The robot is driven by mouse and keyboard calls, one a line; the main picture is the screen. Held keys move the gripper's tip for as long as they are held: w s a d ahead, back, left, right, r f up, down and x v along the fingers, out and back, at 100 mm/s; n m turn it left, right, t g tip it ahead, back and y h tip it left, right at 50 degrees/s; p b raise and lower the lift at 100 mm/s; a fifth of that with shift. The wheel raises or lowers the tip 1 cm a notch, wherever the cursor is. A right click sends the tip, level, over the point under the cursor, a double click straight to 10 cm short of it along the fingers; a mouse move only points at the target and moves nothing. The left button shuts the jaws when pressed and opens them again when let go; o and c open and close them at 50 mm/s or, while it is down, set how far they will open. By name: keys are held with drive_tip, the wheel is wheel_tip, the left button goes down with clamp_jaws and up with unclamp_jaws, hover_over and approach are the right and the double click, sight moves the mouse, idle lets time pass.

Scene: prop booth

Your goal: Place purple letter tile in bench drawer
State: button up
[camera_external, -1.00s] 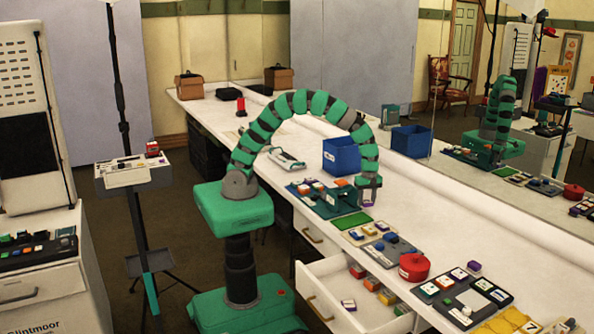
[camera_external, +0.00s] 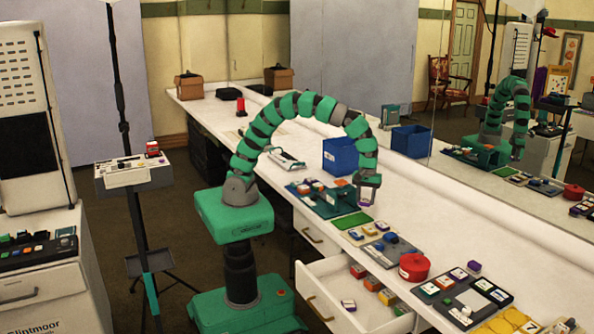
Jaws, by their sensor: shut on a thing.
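My gripper (camera_external: 367,186) hangs over the long white bench, shut on a small purple letter tile (camera_external: 366,198). The tile is held at the fingertips above the bench top, just behind the green mat. The letter on it is too small to read. The bench drawer (camera_external: 316,299) is pulled open below, nearer the camera, in front of my gripper. Several coloured tiles lie inside it, mostly along its right side, and one with a purple edge (camera_external: 348,305) lies near its front.
A green mat (camera_external: 351,220), tile trays (camera_external: 390,248) and a round red container (camera_external: 414,267) stand on the bench above the drawer. A teal rack (camera_external: 332,203) is left of my gripper, with a blue bin (camera_external: 341,156) behind. The drawer's left floor is clear.

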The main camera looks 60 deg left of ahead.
drive_tip(key=s+d+m+b, duration=0.5)
drive_tip(key=s+d+m, duration=0.3)
drive_tip(key=s+m, duration=0.25)
drive_tip(key=m+b, duration=0.4)
drive_tip(key=m, duration=0.7)
hover_over(331, 289)
wheel_tip(331, 289, down, 15)
drive_tip(key=shift+f+b, duration=1.25)
drive_tip(key=shift+f, duration=3.9)
drive_tip(key=shift+f, duration=0.1)
drive_tip(key=o, duration=0.9)
drive_tip(key=shift+o, duration=0.2)
